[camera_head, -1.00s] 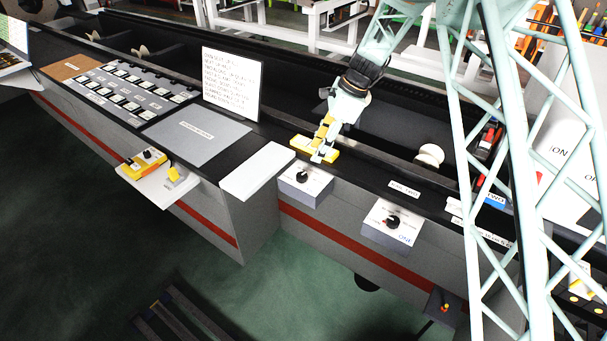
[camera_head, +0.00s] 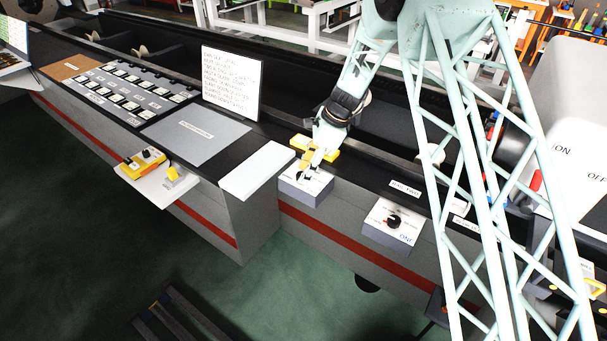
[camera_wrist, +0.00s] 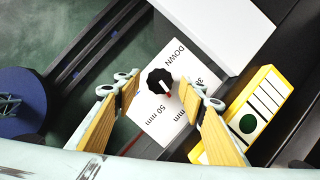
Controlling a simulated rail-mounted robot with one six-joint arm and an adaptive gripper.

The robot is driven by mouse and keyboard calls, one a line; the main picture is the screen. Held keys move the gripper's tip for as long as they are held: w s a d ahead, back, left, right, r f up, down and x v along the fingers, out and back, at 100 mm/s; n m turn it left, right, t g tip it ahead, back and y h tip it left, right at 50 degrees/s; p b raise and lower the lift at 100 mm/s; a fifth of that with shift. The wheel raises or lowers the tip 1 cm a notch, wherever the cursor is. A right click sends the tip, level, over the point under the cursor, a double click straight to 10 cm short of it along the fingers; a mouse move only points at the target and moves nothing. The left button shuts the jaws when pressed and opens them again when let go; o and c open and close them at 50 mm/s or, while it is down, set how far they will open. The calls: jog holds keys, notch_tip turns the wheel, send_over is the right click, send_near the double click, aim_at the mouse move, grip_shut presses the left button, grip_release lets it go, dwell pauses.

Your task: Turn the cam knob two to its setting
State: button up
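The black cam knob (camera_wrist: 158,79) sits on a white panel (camera_wrist: 150,122) with the marks DOWN, 30 mm and 50 mm in the wrist view. Its pale and red pointer is turned to the lower right, roughly toward the 50 mm mark. My gripper (camera_wrist: 161,90) is open, its two yellow-padded fingers apart on either side of the knob and not visibly touching it. In the head view my gripper (camera_head: 304,172) is over the grey knob box (camera_head: 309,191) and partly hides its knob.
A second knob box (camera_head: 378,229), marked ONE, stands to the right. A yellow block (camera_head: 328,155), also in the wrist view (camera_wrist: 265,96), lies just behind my gripper. A white ledge (camera_head: 258,172) is left of the near box. A text board (camera_head: 232,85) stands behind.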

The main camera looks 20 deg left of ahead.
jog(key=shift+s+a+f, duration=0.1)
jog(key=shift+a+f, duration=0.15)
jog(key=shift+f, duration=0.35)
jog(key=shift+c, duration=0.4)
jog(key=c, duration=0.8)
jog(key=shift+o, duration=0.2)
